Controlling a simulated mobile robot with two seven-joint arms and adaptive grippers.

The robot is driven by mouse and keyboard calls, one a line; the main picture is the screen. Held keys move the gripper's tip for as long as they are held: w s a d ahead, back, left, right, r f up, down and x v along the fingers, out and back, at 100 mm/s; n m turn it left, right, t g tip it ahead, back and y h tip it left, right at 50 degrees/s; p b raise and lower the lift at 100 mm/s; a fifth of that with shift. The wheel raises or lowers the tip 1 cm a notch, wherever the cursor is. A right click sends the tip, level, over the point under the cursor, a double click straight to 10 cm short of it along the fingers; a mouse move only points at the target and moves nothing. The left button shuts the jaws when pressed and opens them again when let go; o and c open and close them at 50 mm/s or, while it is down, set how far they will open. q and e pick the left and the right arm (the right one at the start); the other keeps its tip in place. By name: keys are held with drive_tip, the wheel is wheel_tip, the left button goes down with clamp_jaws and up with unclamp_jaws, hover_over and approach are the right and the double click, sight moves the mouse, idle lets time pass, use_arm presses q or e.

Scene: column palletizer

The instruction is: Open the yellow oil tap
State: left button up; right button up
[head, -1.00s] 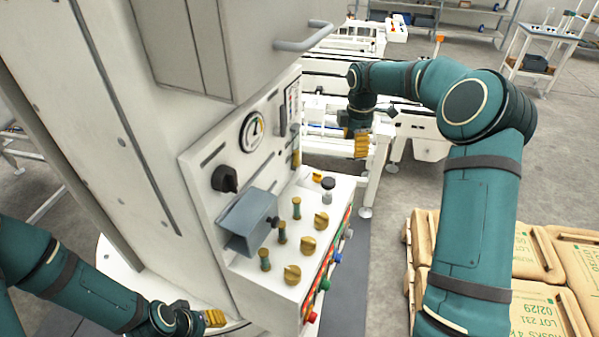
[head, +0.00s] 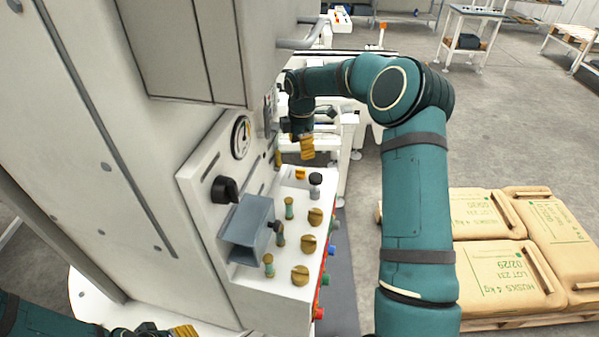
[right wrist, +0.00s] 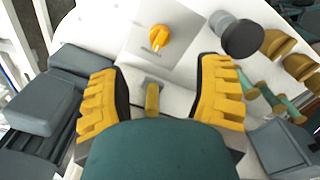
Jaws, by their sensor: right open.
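My right gripper (head: 307,147) hangs above the far end of the white control panel. In the right wrist view its yellow fingers (right wrist: 165,95) are wide apart and empty. A short yellow lever (right wrist: 152,98) shows between them; it looks like the oil tap, partly hidden by my gripper's body. In the head view a yellow upright piece (head: 277,158) on the panel's back face may be the same part. A yellow knob (right wrist: 160,38) sits on a grey plate beyond the fingers; it also shows in the head view (head: 300,174). My left gripper (head: 185,331) is at the bottom edge, partly cut off.
A black-topped knob (head: 315,180), brass knobs (head: 308,243) and small green-and-brass valves (head: 289,208) crowd the panel. A grey box (head: 248,228) juts from it. A gauge (head: 241,137) and a cabinet handle (head: 303,36) are near my right arm. Sacks (head: 490,275) lie at right.

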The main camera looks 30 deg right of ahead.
sight(301, 169)
wheel_tip(301, 169, down, 10)
drive_tip(key=shift+f, duration=0.1)
idle(0.4)
clamp_jaws()
